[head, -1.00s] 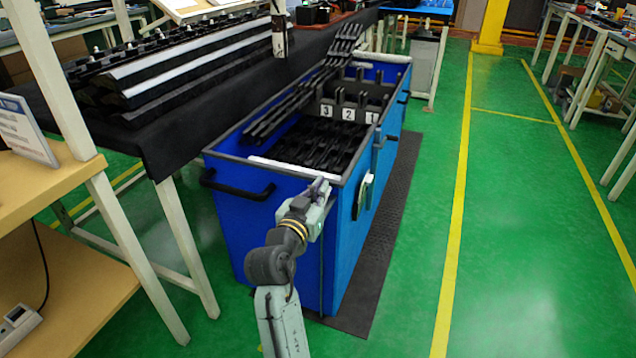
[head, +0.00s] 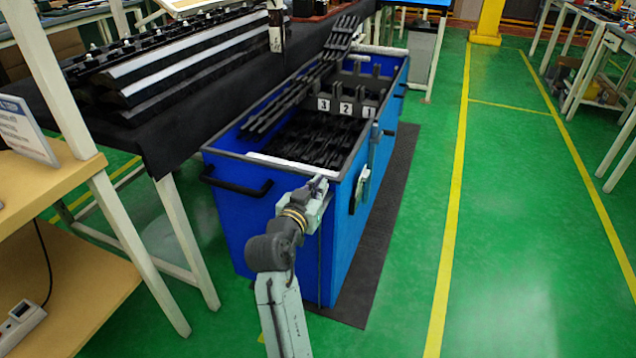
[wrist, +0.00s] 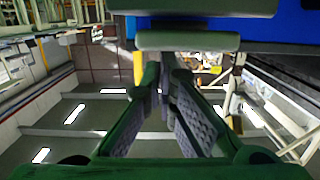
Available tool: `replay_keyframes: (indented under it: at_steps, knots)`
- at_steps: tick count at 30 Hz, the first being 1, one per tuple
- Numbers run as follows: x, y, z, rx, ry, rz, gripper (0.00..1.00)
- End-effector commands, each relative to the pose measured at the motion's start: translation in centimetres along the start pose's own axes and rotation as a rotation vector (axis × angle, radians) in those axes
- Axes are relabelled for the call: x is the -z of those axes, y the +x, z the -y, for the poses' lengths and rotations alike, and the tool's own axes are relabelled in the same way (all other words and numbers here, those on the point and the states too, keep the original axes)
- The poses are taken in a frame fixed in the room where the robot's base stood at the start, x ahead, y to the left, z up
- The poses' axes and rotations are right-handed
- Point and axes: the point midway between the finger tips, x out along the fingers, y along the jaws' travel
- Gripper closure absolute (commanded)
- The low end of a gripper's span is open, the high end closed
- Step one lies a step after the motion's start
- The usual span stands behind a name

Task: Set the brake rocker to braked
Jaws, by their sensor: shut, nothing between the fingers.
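The blue cart (head: 240,222) stands in the middle of the head view. On its right side is a small black-and-white fitting (head: 360,188) that may be the brake rocker; I cannot tell its setting. My gripper (head: 321,184) is at the cart's near right corner, close to the rim and left of that fitting. Whether it touches the cart is unclear. In the wrist view my gripper (wrist: 166,68) has its fingers together with nothing between them. A rounded grey-green bar (wrist: 187,40) lies just beyond the fingertips, with the blue cart side (wrist: 285,25) behind it.
The cart holds black clip strips (head: 315,140) and numbered dividers (head: 345,108). A black handle (head: 236,186) juts from its near end. A black-covered table (head: 165,150) stands left, with a wooden shelf (head: 75,268) nearer. The green floor (head: 520,240) at right is clear.

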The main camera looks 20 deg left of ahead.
Motion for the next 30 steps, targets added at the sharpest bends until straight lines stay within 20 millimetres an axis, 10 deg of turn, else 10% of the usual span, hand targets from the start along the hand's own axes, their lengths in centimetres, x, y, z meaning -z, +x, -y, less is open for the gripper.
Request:
replay_keyframes:
  at_steps: [30]
  knots:
    - [-0.3,1.5,0.0,0.0,-0.002,0.147,1.0]
